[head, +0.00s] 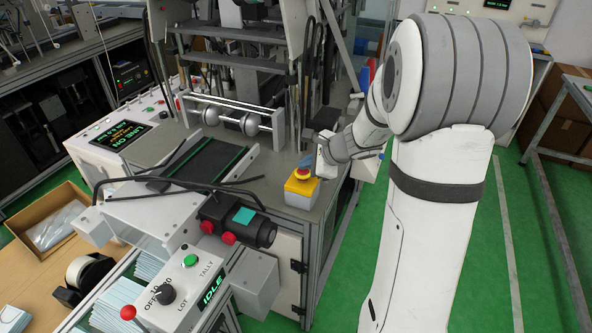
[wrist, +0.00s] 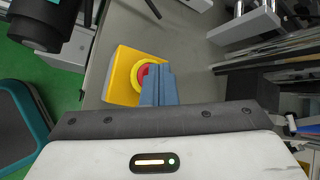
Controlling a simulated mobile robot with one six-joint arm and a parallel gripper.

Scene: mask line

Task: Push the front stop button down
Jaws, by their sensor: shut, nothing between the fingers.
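The front stop button (head: 302,173) is a red mushroom cap with a yellow ring on a yellow-topped box (head: 300,189). The box stands at the near corner of the grey machine table. In the wrist view the red cap (wrist: 147,73) and the yellow box (wrist: 121,76) show left of centre. My gripper (head: 306,160) has blue-grey fingers, shut and empty. In the wrist view the fingers (wrist: 158,84) cover the right part of the red cap. I cannot tell whether they touch it.
A dark conveyor (head: 207,158) runs on the table left of the button. A dark motor-like unit (head: 238,222) with red knobs sits in front. A control box (head: 185,285) reading IDLE is at the near left. Green floor (head: 345,255) is open right of the table.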

